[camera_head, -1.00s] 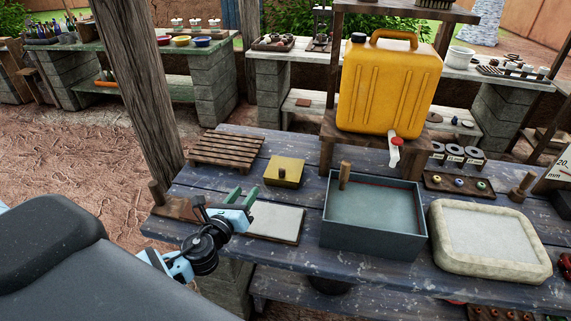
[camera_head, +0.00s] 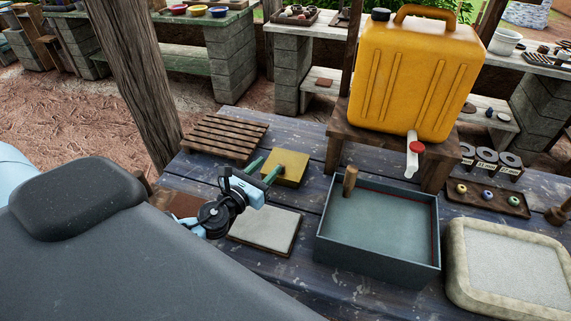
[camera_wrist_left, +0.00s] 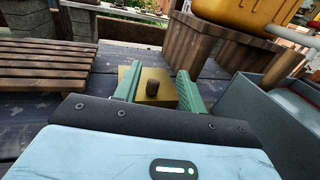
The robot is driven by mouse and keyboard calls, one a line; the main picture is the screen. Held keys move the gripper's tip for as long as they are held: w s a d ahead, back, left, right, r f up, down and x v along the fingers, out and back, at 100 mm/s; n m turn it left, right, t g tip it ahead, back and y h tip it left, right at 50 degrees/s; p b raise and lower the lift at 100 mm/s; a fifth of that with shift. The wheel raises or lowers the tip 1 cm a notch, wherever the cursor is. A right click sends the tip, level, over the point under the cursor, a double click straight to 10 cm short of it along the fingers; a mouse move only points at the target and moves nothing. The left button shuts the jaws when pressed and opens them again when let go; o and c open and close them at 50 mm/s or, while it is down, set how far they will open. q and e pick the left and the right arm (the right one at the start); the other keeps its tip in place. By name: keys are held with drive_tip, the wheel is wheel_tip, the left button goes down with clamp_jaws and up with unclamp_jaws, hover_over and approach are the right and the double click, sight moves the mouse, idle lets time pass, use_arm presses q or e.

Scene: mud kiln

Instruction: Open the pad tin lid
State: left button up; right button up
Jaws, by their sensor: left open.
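The pad tin is a small yellow square box (camera_head: 290,165) on the blue plank table. Its lid looks closed in both views. My left gripper (camera_head: 265,169) is open and empty at the tin's near left side. I cannot tell how far ahead the knob is. My right gripper is not in view.
A slatted wooden rack (camera_head: 224,136) lies left of the tin. A pale pad (camera_head: 264,230) lies in front. A grey-blue open tray (camera_head: 378,262) with a wooden peg stands to the right. A yellow jug (camera_head: 405,80) sits on a wooden stand behind.

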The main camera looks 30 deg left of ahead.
use_arm(q)
drive_tip(key=b, duration=0.3)
approach(279, 175)
drive_tip(key=w, duration=0.1)
drive_tip(key=w+r, duration=0.1)
drive_tip(key=w, duration=0.1)
drive_tip(key=shift+w+r, duration=0.25)
drive_tip(key=shift+r, duration=0.1)
drive_tip(key=w, duration=0.1)
drive_tip(key=w+r+p, duration=0.1)
drive_tip(key=shift+w+r, duration=0.3)
drive_tip(key=shift+w, duration=0.05)
drive_tip(key=w, duration=0.4)
drive_tip(key=shift+d+f, duration=0.1)
drive_tip(key=shift+f, duration=0.15)
drive_tip(key=shift+w+r, duration=0.1)
drive_tip(key=shift+w, duration=0.45)
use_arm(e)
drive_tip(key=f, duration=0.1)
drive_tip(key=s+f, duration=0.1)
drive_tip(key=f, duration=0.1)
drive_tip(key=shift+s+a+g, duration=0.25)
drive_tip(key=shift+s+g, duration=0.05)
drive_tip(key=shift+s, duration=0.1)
use_arm(q)
drive_tip(key=c, duration=0.4)
clamp_jaws()
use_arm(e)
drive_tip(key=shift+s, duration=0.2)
